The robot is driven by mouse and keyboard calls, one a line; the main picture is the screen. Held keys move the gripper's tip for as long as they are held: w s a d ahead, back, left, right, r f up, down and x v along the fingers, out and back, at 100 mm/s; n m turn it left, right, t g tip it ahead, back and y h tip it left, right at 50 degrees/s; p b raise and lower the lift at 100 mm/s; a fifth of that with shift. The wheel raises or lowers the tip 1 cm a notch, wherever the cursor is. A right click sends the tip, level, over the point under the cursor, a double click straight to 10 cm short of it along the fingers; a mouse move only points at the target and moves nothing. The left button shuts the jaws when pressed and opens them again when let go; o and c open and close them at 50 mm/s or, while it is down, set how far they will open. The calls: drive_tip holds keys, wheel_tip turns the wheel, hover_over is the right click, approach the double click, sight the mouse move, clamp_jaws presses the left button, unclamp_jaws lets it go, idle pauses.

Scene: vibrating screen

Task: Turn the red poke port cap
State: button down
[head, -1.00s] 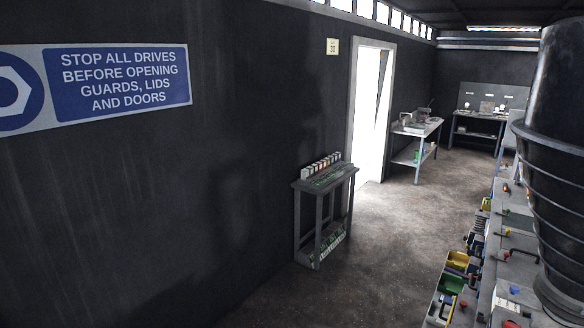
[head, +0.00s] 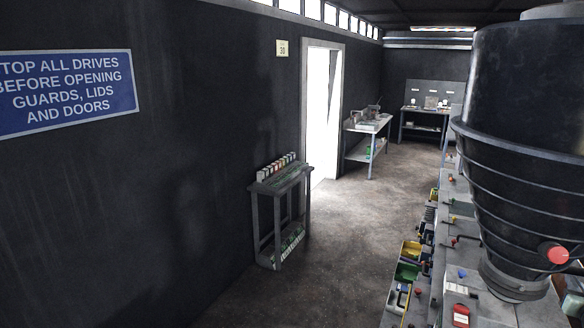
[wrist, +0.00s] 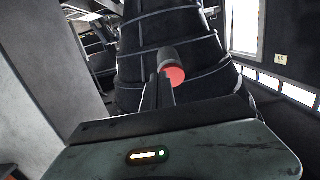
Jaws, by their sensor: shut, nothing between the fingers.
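The red poke port cap (head: 558,255) shows in the head view as a round red face on the lower side of the large dark ribbed cone, near the right edge. In the wrist view the red cap (wrist: 176,75) is the end of a short dark cylinder standing out from the dark ribbed body. My gripper (wrist: 158,84) is shut and empty in the wrist view. Its fingers point toward the cone and overlap the cap's left side in the picture, hiding a little of it. I cannot tell how far apart they are. My gripper does not show in the head view.
A long bench (head: 425,290) with bins and small parts runs beneath the cone. A small grey stand (head: 280,190) is against the left wall. The floor (head: 365,220) between is clear. A worktable (head: 368,125) stands beyond the open doorway (head: 318,110).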

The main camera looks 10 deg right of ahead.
sight(557, 254)
drive_tip(key=w+a+r+p, duration=0.1)
drive_tip(key=w+a, duration=0.1)
drive_tip(key=a, duration=0.2)
drive_tip(key=w+d+f+b, duration=0.2)
drive_tip(key=w+d, duration=0.2)
drive_tip(key=w, duration=0.1)
drive_tip(key=shift+d+f, duration=0.2)
drive_tip(key=shift+r, duration=0.15)
idle(0.3)
drive_tip(key=shift+s+d+f+b, duration=0.2)
drive_tip(key=shift+s+d+b, duration=0.1)
drive_tip(key=shift+d, duration=0.05)
drive_tip(key=shift+s+d+r, duration=0.1)
drive_tip(key=shift+s+d, duration=0.55)
drive_tip(key=shift+d, duration=0.25)
drive_tip(key=shift+s+d+r, duration=0.1)
drive_tip(key=shift+d, duration=0.1)
idle(0.5)
